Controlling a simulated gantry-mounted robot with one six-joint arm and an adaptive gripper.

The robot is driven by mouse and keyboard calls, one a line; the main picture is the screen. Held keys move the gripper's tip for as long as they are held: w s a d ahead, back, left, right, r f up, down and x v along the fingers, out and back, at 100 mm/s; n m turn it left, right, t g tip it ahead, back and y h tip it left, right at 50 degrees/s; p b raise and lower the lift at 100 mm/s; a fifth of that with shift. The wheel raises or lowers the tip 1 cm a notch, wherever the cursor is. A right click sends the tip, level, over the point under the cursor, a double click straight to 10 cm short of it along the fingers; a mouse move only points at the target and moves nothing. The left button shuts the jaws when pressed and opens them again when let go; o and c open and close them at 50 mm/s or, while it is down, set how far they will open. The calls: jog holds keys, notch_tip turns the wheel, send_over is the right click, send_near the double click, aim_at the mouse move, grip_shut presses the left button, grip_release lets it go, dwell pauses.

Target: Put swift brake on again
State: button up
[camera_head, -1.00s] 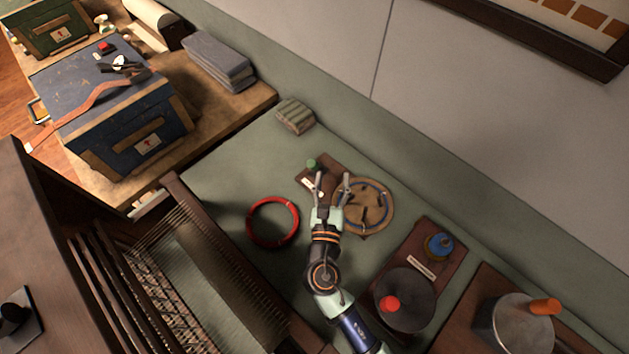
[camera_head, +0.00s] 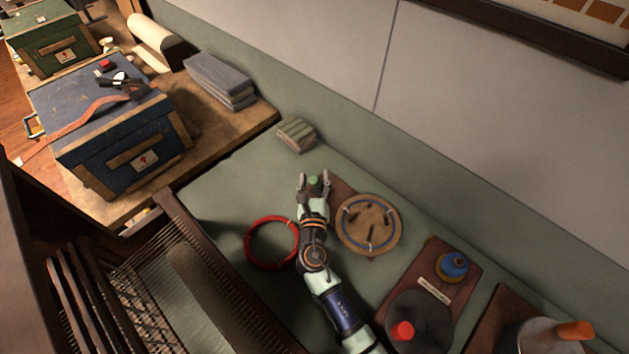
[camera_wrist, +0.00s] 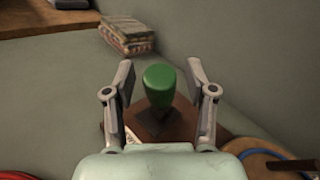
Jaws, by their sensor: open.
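A green knob (camera_head: 315,183) on a dark wooden base (camera_head: 341,188) stands at the back of the green tabletop, and it shows large in the wrist view (camera_wrist: 159,85). My gripper (camera_head: 313,177) is open, with one finger on each side of the knob. In the wrist view, gaps show between the knob and both fingers (camera_wrist: 160,92). Right beside the base, a round wooden disc (camera_head: 386,228) carries a blue ring and several dark pegs, seemingly the swift. Part of the base is hidden by my gripper. A pale label shows at its left in the wrist view.
A red ring (camera_head: 252,246) lies left of my arm. A striped bundle (camera_head: 297,134) lies behind. To the right are a board with a blue-yellow knob (camera_head: 453,266) and a red-knobbed disc (camera_head: 420,318). A slatted frame (camera_head: 215,270) stands at the front left.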

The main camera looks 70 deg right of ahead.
grip_shut()
dwell(0.4)
